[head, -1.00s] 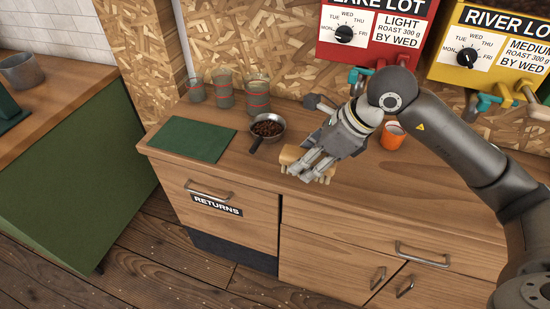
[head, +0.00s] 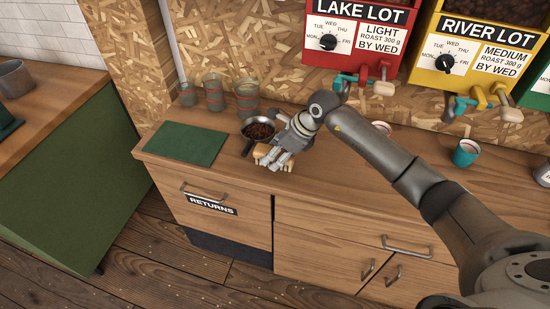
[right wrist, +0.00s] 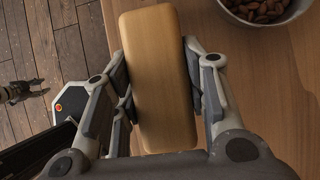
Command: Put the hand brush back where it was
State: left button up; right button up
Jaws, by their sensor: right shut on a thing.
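The hand brush shows as a pale wooden block in the right wrist view (right wrist: 160,75) and, partly covered, in the head view (head: 262,151). My right gripper (head: 274,160) is shut on it, one finger on each long side. It is at the counter's front edge, just right of the pan handle.
A dark pan of beans (head: 259,131) stands close behind the brush. A green mat (head: 186,142) lies left, with several glass jars (head: 214,94) behind it. A teal cup (head: 465,153) stands right.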

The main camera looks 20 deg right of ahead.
notch_tip(320, 180, down, 2)
jog(key=shift+s+f+p, duration=0.1)
jog(key=shift+p, duration=0.3)
jog(key=shift+f, duration=0.25)
jog(key=o, duration=0.5)
jog(key=shift+f+b, duration=0.1)
jog(key=shift+b, duration=0.2)
jog(key=o, duration=0.5)
pick_arm(q)
jog(key=shift+r, duration=0.55)
jog(key=shift+r, duration=0.1)
pick_arm(e)
jog(key=shift+r+p, duration=0.35)
jog(key=b+v, duration=0.3)
jog(key=v, duration=0.7)
jog(key=shift+s+d+r+b, duration=0.1)
jog(key=shift+d+r+b, duration=0.1)
jog(key=shift+b, duration=0.2)
pick_arm(q)
jog(key=shift+s+f, duration=0.1)
jog(key=shift+f, duration=1.65)
pick_arm(e)
jog(key=shift+s+d+r, duration=0.2)
jog(key=shift+r, duration=0.4)
